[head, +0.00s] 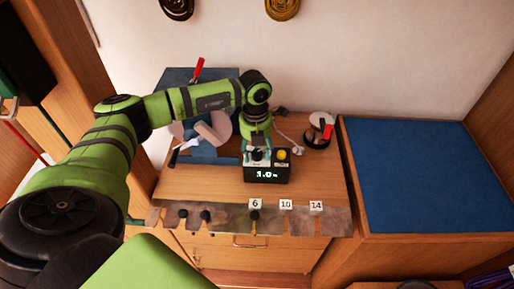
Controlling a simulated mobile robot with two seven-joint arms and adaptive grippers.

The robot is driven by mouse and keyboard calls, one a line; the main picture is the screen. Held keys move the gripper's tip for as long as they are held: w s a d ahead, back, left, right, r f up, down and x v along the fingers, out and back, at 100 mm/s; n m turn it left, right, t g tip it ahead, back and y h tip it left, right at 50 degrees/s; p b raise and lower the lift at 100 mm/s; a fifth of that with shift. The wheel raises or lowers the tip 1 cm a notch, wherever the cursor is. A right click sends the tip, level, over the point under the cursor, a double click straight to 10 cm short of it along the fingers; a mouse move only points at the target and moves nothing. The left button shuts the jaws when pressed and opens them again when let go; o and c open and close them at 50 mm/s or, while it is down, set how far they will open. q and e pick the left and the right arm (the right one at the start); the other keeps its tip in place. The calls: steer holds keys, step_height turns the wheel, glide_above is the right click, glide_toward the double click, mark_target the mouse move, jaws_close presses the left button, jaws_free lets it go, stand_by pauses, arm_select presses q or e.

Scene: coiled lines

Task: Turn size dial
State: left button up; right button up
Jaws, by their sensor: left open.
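A small black box (267,172) with a lit green display reading about 1.0 stands on the wooden bench. A yellow button (281,154) sits on its top right. The dark dial (257,156) is on its top left, mostly hidden under my gripper. My left gripper (258,150) points down over the dial, open, with its fingers on either side of it. I cannot tell whether the fingers touch the dial. My right gripper is not in view.
A metal strip (270,222) along the bench's front edge carries black knobs and tags reading 6, 10 and 14. A spool (318,130) stands at the right, and a red-handled clamp (198,70) behind my arm. A blue-topped surface (420,175) lies clear at right.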

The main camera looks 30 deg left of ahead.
arm_select(q)
jaws_close()
steer(key=shift+n, duration=0.3)
steer(key=n+b, duration=0.1)
steer(key=n, duration=0.2)
steer(key=n+b, duration=0.1)
steer(key=n, duration=0.4)
steer(key=n+b, duration=0.1)
steer(key=n, duration=0.3)
steer(key=shift+r+n, duration=0.1)
steer(key=shift+n, duration=0.3)
steer(key=n, duration=0.4)
steer(key=shift+a+n+y, duration=0.1)
steer(key=shift+n+y, duration=0.2)
steer(key=shift+n, duration=0.1)
